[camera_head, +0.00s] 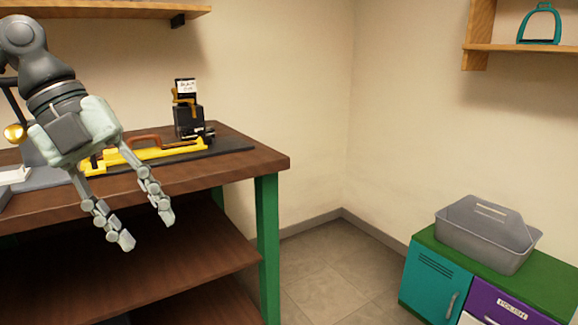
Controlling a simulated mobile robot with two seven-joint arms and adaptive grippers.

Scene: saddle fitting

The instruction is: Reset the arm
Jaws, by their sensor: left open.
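My left gripper (147,228) hangs from the upper left, pointing down and a little to the right. Its two jointed fingers are spread apart, with nothing between them. It is in front of the wooden workbench (235,160) and covers part of the bench's front edge. My right gripper is not in view.
On the bench lie a yellow tool with a brown handle (165,151) and a black device with a label (187,115). A grey caddy (485,238) sits on a green-topped cabinet (430,282) at right. A teal stirrup (540,24) is on the upper-right shelf. Floor between is clear.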

